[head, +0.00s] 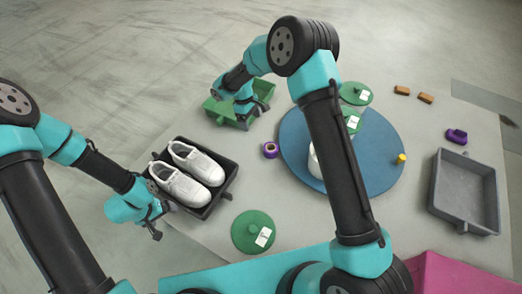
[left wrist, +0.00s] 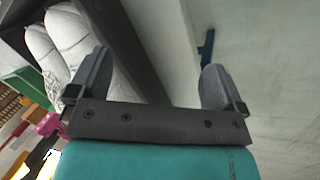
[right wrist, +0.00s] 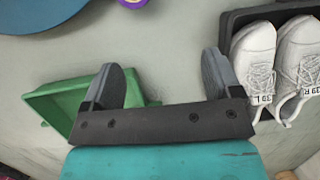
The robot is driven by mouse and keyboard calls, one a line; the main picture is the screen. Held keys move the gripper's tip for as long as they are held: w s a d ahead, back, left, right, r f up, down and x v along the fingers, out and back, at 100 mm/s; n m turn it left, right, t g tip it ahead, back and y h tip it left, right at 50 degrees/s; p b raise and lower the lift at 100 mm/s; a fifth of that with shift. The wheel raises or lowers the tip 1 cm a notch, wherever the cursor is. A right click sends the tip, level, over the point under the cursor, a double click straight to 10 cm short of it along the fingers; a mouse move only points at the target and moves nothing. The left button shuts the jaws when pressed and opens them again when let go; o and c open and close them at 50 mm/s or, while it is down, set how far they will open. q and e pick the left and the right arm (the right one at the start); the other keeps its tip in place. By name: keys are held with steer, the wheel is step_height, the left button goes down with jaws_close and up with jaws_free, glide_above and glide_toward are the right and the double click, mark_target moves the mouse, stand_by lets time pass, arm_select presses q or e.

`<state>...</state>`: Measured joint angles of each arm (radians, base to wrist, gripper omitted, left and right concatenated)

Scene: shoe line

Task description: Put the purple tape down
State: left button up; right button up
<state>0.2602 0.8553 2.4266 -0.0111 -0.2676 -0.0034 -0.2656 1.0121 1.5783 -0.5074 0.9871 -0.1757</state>
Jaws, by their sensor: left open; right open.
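The purple tape (head: 271,150) is a small roll with a yellowish middle, resting on the table between the green bin and the blue round mat. Its edge also shows at the top of the right wrist view (right wrist: 133,3). My right gripper (head: 252,113) is open and empty over the green bin, apart from the tape. In the right wrist view its fingers (right wrist: 165,82) have nothing between them. My left gripper (head: 160,221) is open beside the black shoe tray, and the left wrist view shows its fingers (left wrist: 152,85) with the tray's edge between them.
White shoes (head: 187,174) lie in the black tray (head: 199,212). The green bin (head: 218,111) stands behind. The blue mat (head: 378,165) holds a white item partly hidden by my right arm. A grey tray (head: 464,190), a purple object (head: 456,136) and brown blocks (head: 402,90) are at right.

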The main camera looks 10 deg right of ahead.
arm_select(q)
steer(key=shift+m+g, duration=0.3)
steer(key=shift+m, duration=0.3)
steer(key=s+d, duration=0.1)
steer(key=d, duration=0.2)
steer(key=s+d, duration=0.1)
steer(key=d, duration=0.1)
steer(key=shift+s+d, duration=0.15)
steer(key=shift+s, duration=0.15)
arm_select(e)
steer(key=d+f+h, duration=0.1)
steer(key=w+d+f+h, duration=0.1)
steer(key=shift+w+d+f+n, duration=0.2)
steer(key=shift+f+n, duration=0.1)
steer(key=shift+n, duration=0.1)
steer(key=shift+f, duration=0.15)
glide_above(270, 148)
steer(key=a, duration=0.2)
steer(key=f, duration=1.1)
steer(key=shift+s+a, duration=0.15)
steer(key=shift+s, duration=0.05)
steer(key=shift+f, duration=0.1)
steer(key=x, duration=0.5)
steer(key=shift+s, duration=0.15)
steer(key=c, duration=0.7)
